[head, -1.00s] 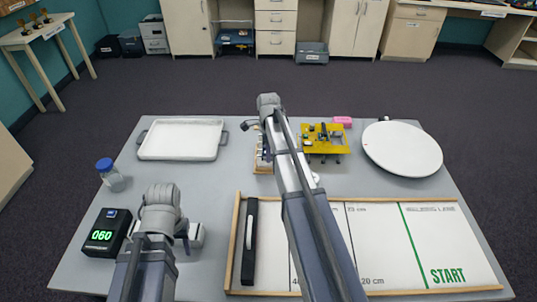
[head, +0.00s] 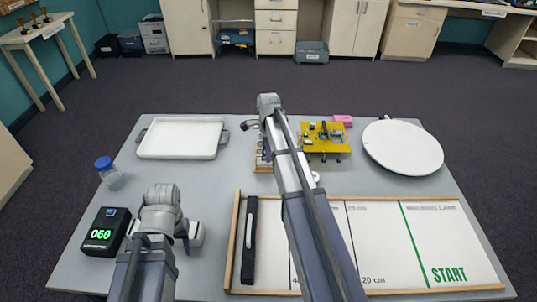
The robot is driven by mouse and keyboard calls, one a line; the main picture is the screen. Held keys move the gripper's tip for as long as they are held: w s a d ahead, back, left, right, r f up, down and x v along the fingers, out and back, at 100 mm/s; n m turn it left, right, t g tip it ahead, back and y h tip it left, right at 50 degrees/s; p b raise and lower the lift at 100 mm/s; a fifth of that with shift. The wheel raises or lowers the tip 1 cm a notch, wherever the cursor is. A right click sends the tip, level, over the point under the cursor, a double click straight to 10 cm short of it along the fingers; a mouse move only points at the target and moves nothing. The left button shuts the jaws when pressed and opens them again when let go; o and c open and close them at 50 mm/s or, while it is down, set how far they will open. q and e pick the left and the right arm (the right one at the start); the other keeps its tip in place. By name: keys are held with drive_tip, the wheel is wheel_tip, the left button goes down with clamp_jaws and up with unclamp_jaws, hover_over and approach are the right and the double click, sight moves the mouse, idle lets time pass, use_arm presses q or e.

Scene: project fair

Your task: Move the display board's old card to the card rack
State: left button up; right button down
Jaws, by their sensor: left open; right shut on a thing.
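My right gripper (head: 250,125) is at the end of the arm reaching over the middle of the table, beside the tray's right end. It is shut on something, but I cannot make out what. A small light wooden item (head: 262,162) with upright parts is partly hidden behind my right arm; I cannot tell whether it is the card rack. My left gripper (head: 191,236) is open, low over the table's front left, right of a black box with green digits. I cannot make out the display board or its old card.
The grey table (head: 140,215) holds a white tray (head: 180,138), a blue-capped jar (head: 108,171), the black digit box (head: 106,230), a yellow circuit board (head: 326,138), a pink block (head: 343,121), a round white disc (head: 403,147) and a wood-framed START track (head: 450,240).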

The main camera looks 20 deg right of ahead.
use_arm(q)
drive_tip(key=shift+f, duration=0.25)
use_arm(e)
drive_tip(key=shift+f, duration=0.25)
drive_tip(key=c, duration=0.8)
unclamp_jaws()
use_arm(q)
drive_tip(key=shift+r, duration=0.1)
use_arm(e)
drive_tip(key=shift+o, duration=0.2)
drive_tip(key=shift+r, duration=0.1)
drive_tip(key=shift+r+p, duration=3.55)
drive_tip(key=shift+r, duration=0.2)
use_arm(q)
wheel_tip(320, 180, up, 7)
drive_tip(key=shift+r, duration=0.2)
use_arm(e)
drive_tip(key=s+a+n+h, duration=0.1)
drive_tip(key=s+a+n, duration=2.2)
drive_tip(key=a+n, duration=0.3)
drive_tip(key=shift+s+n, duration=0.4)
drive_tip(key=shift+n, duration=0.1)
